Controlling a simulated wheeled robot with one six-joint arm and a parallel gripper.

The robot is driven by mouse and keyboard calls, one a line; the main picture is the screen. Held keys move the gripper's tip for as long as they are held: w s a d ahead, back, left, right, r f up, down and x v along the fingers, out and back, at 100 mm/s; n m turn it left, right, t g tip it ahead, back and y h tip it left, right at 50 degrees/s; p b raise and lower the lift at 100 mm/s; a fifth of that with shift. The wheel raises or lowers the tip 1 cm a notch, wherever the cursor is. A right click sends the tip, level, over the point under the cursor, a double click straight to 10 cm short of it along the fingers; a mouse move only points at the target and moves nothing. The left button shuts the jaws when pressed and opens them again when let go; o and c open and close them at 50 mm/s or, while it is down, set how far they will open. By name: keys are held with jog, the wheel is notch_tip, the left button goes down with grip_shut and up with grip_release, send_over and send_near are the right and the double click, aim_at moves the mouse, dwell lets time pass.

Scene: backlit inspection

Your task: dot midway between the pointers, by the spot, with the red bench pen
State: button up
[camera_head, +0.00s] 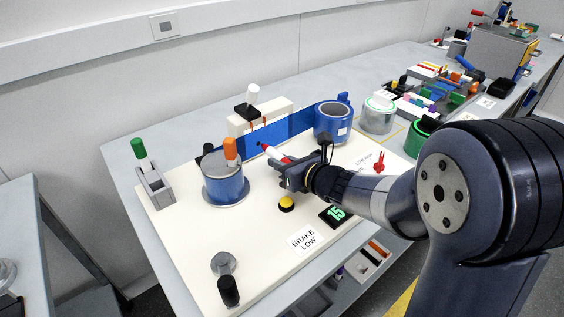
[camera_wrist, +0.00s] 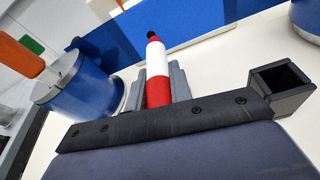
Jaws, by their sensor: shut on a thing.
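My gripper (camera_head: 290,176) is shut on the red bench pen (camera_head: 270,153), a red and white pen with a dark tip. In the wrist view the pen (camera_wrist: 158,75) stands out from between the jaws (camera_wrist: 160,90), its tip toward the blue strip (camera_wrist: 205,20). I cannot tell whether the tip touches it. In the head view the strip (camera_head: 290,128) stands upright between two blue drums. A small dark spot (camera_head: 258,144) shows on it near the pen. Thin orange-red marks, perhaps the pointers, show at the white block (camera_head: 272,112) behind; I cannot tell exactly.
The left drum (camera_head: 225,185), with an orange piece (camera_head: 230,148) on top, and the right drum (camera_head: 333,122) flank the pen. A yellow button (camera_head: 286,203) is below my gripper. A green-handled tool (camera_head: 138,148) stands in a grey holder at left. The front of the white board is mostly open.

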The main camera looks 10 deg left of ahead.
jog(key=shift+w+a, duration=0.35)
jog(key=shift+a, duration=0.05)
dwell(0.9)
dwell(0.4)
jog(key=shift+s+d+b, duration=0.4)
jog(key=shift+s+d, duration=1.95)
jog(key=shift+d, duration=0.25)
notch_tip(320, 180, up, 16)
jog(key=p, duration=1.3)
